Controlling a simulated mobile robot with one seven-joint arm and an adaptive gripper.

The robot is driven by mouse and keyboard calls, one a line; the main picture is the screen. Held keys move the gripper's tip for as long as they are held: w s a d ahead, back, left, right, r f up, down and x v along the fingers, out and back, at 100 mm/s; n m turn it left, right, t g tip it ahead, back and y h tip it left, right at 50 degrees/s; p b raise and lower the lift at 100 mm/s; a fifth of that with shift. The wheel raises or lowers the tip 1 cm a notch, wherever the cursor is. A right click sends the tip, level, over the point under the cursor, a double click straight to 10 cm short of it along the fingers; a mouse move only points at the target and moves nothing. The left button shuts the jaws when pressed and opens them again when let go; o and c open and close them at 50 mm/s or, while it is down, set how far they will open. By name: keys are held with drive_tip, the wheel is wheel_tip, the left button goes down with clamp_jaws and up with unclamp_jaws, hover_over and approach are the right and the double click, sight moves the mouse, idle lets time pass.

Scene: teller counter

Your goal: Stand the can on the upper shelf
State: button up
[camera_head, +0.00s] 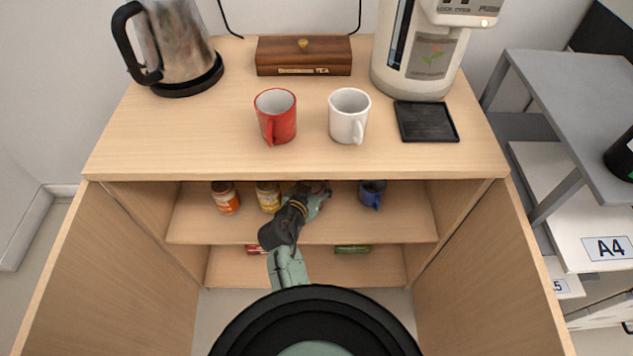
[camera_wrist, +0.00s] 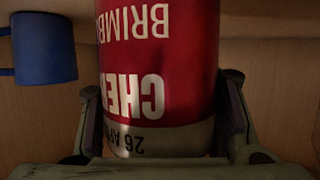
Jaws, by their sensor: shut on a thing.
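The can (camera_wrist: 160,75) is red with white lettering and a pale band. In the wrist view it sits between the two fingers of my gripper (camera_wrist: 161,105), which is shut on it. Its lettering reads upside down there, and one end is cut off by the frame. In the head view my gripper (camera_head: 312,194) reaches into the open cabinet at the upper shelf (camera_head: 340,230), and only a bit of the can shows past it under the counter edge. I cannot tell whether the can touches the shelf.
On the upper shelf, an orange-labelled jar (camera_head: 226,198) and a yellow-labelled jar (camera_head: 268,197) stand left of my gripper. A blue mug (camera_head: 372,194) stands to the right. Red (camera_head: 256,249) and green (camera_head: 352,249) packs lie on the lower shelf. Open doors flank the cabinet.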

drive_tip(key=shift+f, duration=0.15)
drive_tip(key=o, duration=1.6)
